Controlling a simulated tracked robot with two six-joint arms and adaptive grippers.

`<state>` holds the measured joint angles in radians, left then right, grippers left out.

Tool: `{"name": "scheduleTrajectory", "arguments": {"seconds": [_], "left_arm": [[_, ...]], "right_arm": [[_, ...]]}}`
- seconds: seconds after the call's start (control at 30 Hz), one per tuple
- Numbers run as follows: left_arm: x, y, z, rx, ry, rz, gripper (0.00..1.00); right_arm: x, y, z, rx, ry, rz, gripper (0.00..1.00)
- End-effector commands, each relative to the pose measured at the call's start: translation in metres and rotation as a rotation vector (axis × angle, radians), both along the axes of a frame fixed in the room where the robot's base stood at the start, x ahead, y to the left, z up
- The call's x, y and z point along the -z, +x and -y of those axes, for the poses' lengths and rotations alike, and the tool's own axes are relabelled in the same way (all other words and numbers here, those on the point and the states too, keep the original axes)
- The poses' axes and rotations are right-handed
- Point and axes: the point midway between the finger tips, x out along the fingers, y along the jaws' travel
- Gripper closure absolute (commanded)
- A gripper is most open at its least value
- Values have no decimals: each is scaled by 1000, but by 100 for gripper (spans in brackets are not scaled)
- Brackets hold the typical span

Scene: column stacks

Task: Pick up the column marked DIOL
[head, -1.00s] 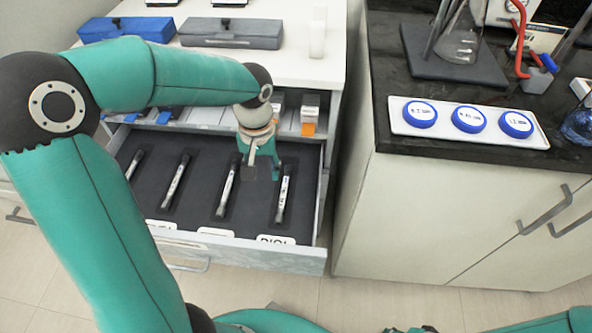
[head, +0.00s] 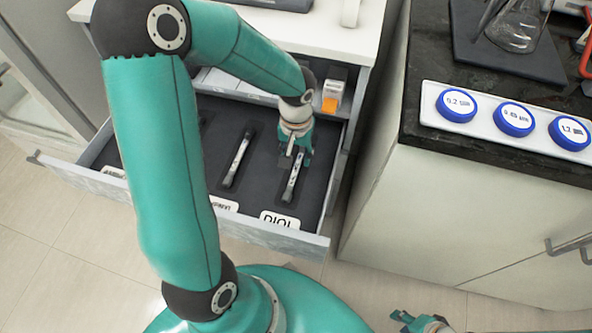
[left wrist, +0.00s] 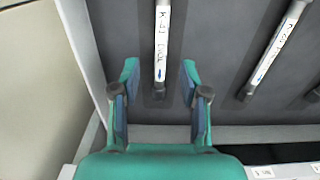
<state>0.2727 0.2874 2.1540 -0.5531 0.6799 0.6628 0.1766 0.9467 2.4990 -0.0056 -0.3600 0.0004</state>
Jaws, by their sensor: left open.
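The DIOL column (head: 293,180) is a slim tube with a white written label. It lies in the open drawer's dark lining, behind the front card reading DIOL (head: 279,220). It also shows in the left wrist view (left wrist: 163,40), pointing toward my gripper. My left gripper (head: 293,155) is over the column's far part and hides some of it. In the left wrist view its two fingers (left wrist: 160,75) are apart, one on either side of the column's line, with nothing between them gripped. My right gripper (head: 408,318) shows only partly at the bottom edge; its jaws are unclear.
A neighbouring column (head: 236,160) lies to the left in the same drawer (head: 322,250). The drawer's side wall runs close to the right of the DIOL column. An orange-and-white box (head: 332,92) sits behind. A white tray (head: 428,110) with blue-rimmed discs stands on the dark counter.

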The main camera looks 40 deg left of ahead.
Motion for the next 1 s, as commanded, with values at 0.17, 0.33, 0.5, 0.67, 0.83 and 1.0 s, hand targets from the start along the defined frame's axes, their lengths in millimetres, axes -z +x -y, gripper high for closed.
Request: {"name": "scheduleTrajectory", "arguments": {"seconds": [0.17, 0.33, 0.5, 0.67, 0.83, 1.0], "left_arm": [[10, 0, 0, -1, 0, -1, 55], [34, -1, -2, -1, -1, -3, 55], [54, 0, -2, -2, -1, -2, 55], [57, 0, -2, -1, 0, 1, 55], [57, 0, -2, -1, 0, 1, 60], [57, 0, -2, -1, -1, 0, 89]], "right_arm": [[3, 0, 0, 0, 0, 0, 63], [10, 0, 0, 0, 0, 0, 63], [15, 0, 0, 0, 0, 0, 63], [15, 0, 0, 0, 0, 0, 63], [15, 0, 0, 0, 0, 0, 63], [15, 0, 0, 0, 0, 0, 63]]}}
